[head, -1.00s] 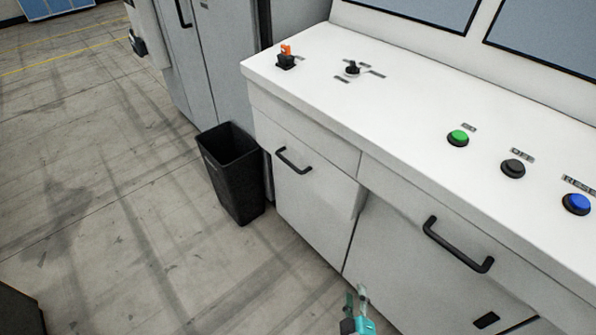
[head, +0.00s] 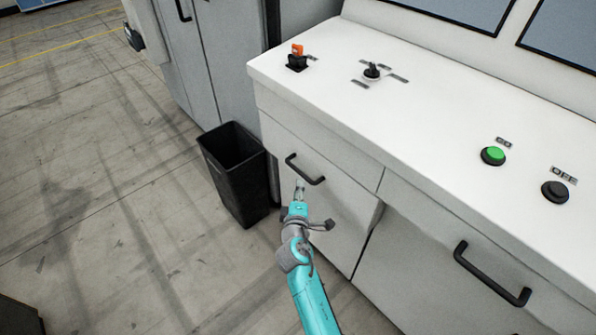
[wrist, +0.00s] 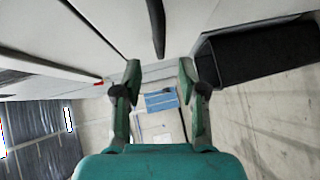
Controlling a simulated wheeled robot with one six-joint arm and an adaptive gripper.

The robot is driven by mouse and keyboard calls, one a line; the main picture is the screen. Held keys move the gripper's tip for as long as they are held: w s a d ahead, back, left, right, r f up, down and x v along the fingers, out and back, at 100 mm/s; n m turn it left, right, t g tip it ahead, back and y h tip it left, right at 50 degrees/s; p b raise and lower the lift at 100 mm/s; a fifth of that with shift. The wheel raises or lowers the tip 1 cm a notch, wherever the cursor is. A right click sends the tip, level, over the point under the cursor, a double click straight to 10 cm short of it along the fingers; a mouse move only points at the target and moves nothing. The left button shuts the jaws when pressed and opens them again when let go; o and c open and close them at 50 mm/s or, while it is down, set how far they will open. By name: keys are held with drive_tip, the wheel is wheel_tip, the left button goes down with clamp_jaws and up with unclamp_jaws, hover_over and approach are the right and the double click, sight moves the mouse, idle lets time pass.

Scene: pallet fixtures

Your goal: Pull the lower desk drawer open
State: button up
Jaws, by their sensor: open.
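The white desk (head: 420,110) has a left unit with a plain upper front and a lower drawer front (head: 335,215) beneath a thin seam. A black bar handle (head: 305,169) is near the top of that lower front, which looks closed. My gripper (head: 299,187) is just below and in front of this handle in the head view, pointing up towards it. In the wrist view the handle is a dark bar (wrist: 157,28) beyond the fingertips. My gripper (wrist: 159,70) is open there, with nothing between its fingers. I cannot tell the exact gap to the handle.
A black bin (head: 235,175) stands on the floor left of the desk, close to my arm; it also shows in the wrist view (wrist: 255,52). A second handle (head: 490,275) is on the right unit. A grey cabinet (head: 215,60) stands behind.

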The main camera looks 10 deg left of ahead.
sight(300, 171)
drive_tip(key=w, duration=0.3)
drive_tip(key=w+f, duration=0.1)
drive_tip(key=w, duration=0.2)
drive_tip(key=w+a, duration=0.1)
drive_tip(key=w, duration=0.1)
drive_tip(key=shift+w+f, duration=0.15)
drive_tip(key=shift+w, duration=0.25)
clamp_jaws()
